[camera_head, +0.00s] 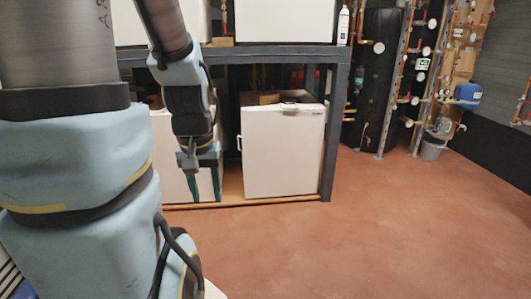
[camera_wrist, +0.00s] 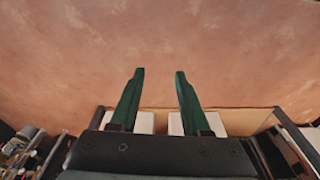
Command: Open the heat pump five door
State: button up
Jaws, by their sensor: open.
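A white heat pump cabinet (camera_head: 282,152) stands on the lower level of the rack in the head view, front door closed. A small handle (camera_head: 239,143) shows at the door's left edge. A second white cabinet (camera_head: 170,150) stands to its left, partly hidden by my arm. I cannot read which one is number five. My gripper (camera_head: 204,196) points down in front of the left cabinet, left of the handle and apart from it. In the wrist view my gripper (camera_wrist: 158,72) has its green fingers spread, with nothing between them.
The dark rack frame (camera_head: 336,120) has a post right of the cabinet and more white units (camera_head: 285,20) above. Black tanks (camera_head: 378,75), pipes and a grey bucket (camera_head: 432,146) stand at the back right. The reddish floor (camera_head: 380,225) in front is clear.

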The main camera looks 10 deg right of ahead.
aim_at(282, 151)
jog(key=i+l+u, duration=0.1)
jog(key=u, duration=0.8)
jog(key=i+l+u, duration=0.4)
jog(key=l, duration=0.25)
jog(key=i+l+u, duration=0.2)
jog(key=l+u, duration=0.15)
jog(key=l, duration=0.3)
jog(key=i+l+u, duration=0.2)
jog(key=l, duration=0.2)
jog(key=i+l, duration=0.1)
jog(key=l, duration=0.65)
jog(key=i+l, duration=0.1)
jog(key=l, duration=0.65)
jog(key=u, duration=0.05)
